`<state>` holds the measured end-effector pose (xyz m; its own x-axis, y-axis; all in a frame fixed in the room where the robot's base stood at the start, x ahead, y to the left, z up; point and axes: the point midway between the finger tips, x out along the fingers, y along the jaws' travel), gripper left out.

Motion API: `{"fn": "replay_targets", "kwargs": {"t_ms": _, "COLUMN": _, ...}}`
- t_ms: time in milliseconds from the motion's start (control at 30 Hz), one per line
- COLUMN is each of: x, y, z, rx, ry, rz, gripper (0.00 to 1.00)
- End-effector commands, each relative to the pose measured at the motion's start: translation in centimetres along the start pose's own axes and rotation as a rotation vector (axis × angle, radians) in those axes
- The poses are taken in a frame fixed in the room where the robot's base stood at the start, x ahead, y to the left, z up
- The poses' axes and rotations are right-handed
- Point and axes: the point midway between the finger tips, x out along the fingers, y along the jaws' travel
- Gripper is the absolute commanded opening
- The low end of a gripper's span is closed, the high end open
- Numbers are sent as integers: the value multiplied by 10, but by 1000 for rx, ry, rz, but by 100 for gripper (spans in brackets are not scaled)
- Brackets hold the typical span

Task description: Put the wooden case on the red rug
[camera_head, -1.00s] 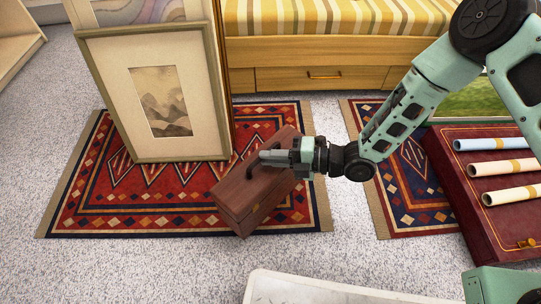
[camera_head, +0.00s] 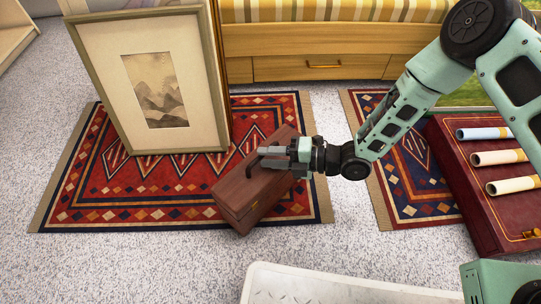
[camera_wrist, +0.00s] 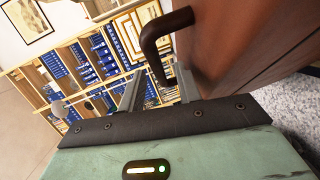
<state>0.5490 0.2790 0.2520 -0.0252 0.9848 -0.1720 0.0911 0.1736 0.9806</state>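The wooden case (camera_head: 240,196) is a reddish-brown box with a dark curved handle. It is at the front right of the red rug (camera_head: 85,205), set at an angle, with its near corner reaching the rug's front border. I cannot tell whether all of its base touches the rug. My gripper (camera_head: 264,157) is at the handle on the case's upper side. In the wrist view, the fingers (camera_wrist: 160,90) are apart, with the handle (camera_wrist: 158,48) reaching between them and the case wall (camera_wrist: 235,40) close on the right. The gripper looks open around the handle.
A framed mountain print (camera_head: 155,90) leans upright on the rug behind the case. A second rug (camera_head: 400,215) and a dark red box with rolled papers (camera_head: 490,160) lie right. A pale tray (camera_head: 330,290) is in front. Bare carpet (camera_head: 130,265) lies front left.

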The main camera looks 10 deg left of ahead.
Motion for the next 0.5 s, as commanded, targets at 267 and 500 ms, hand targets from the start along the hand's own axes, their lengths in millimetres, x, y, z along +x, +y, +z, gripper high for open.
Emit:
{"fn": "replay_targets", "kwargs": {"t_ms": 267, "x": -1, "y": 5, "z": 0, "rx": -1, "ry": 0, "rz": 0, "gripper": 34}}
{"fn": "replay_targets", "kwargs": {"t_ms": 500, "x": -38, "y": 7, "z": 0, "rx": 1, "ry": -2, "rz": -2, "gripper": 34}}
